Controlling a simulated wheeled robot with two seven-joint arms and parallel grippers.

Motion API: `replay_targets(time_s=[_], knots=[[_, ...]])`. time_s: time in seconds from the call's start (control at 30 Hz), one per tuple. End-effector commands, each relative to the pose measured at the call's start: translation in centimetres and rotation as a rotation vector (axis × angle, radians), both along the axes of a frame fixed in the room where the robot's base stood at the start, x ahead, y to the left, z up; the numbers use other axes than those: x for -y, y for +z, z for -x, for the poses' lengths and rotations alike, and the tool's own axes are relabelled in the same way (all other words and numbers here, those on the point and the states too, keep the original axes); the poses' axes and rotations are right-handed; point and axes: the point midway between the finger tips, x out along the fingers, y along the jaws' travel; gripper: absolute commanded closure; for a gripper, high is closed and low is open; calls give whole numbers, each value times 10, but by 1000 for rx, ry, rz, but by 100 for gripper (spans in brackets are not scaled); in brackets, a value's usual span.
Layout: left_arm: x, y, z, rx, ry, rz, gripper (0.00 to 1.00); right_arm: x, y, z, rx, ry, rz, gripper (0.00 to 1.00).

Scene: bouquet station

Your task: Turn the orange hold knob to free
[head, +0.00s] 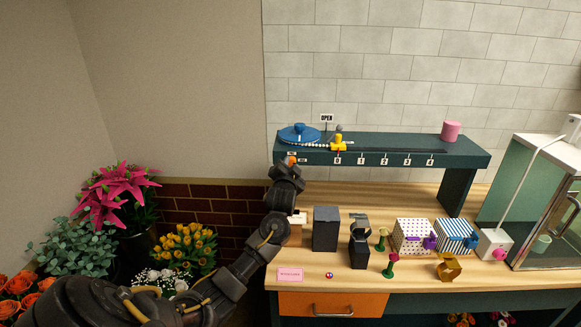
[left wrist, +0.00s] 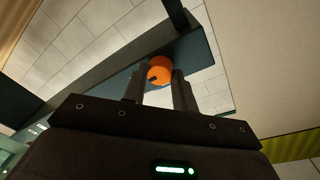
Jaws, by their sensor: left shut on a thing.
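The orange hold knob (head: 291,161) sits on the front edge of the dark raised shelf (head: 460,159), near its left end. In the left wrist view the knob (left wrist: 160,69) is round with a dark mark on it. My left gripper (head: 288,168) reaches up to it from below and hides part of it in the head view. In the left wrist view the two fingers of my left gripper (left wrist: 161,88) stand on either side of the knob, shut on it. Small labels beside the knob are too small to read. My right gripper is not in view.
Below stand a dark block (head: 326,228), patterned boxes (head: 412,236) and a glass cabinet (head: 530,200). Flowers (head: 115,195) fill the left.

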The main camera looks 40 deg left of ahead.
Motion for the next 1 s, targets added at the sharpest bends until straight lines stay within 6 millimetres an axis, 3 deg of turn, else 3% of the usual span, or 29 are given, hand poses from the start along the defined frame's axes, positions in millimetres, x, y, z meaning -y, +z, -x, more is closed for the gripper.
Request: replay_targets(time_s=[0.27, 1.0], knots=[[0, -2, 0, 75, 0, 101, 95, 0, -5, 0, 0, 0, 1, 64], [1, -3, -1, 494, 0, 648, 95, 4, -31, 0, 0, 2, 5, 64]])
